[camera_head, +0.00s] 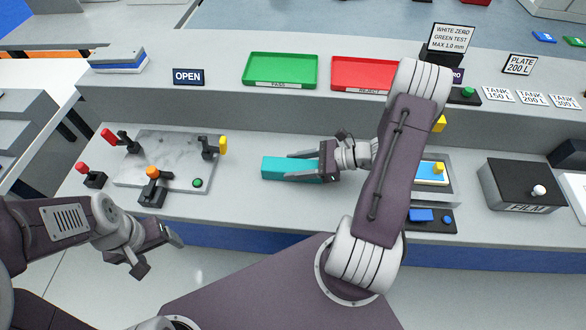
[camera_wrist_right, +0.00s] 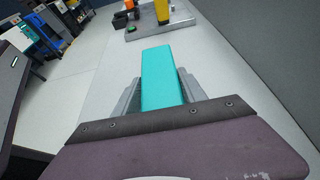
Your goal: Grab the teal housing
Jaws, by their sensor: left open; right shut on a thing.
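The teal housing (camera_head: 276,167) is a long box on the grey bench, near the middle of the head view. My right gripper (camera_head: 304,166) is shut on it, with one finger along each long side near its right end. The right wrist view shows the teal housing (camera_wrist_right: 163,75) between the two fingers of my right gripper (camera_wrist_right: 160,92), pointing away from the camera. I cannot tell whether the housing touches the bench. My left gripper (camera_head: 158,254) is open and empty, in front of the bench at the lower left.
A marble plate (camera_head: 170,150) with toggle clamps (camera_head: 152,187) lies left of the housing. A green tray (camera_head: 280,70) and a red tray (camera_head: 362,74) stand on the raised shelf behind. A dark FILM box (camera_head: 520,185) stands at the right. Bench around the housing's left end is clear.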

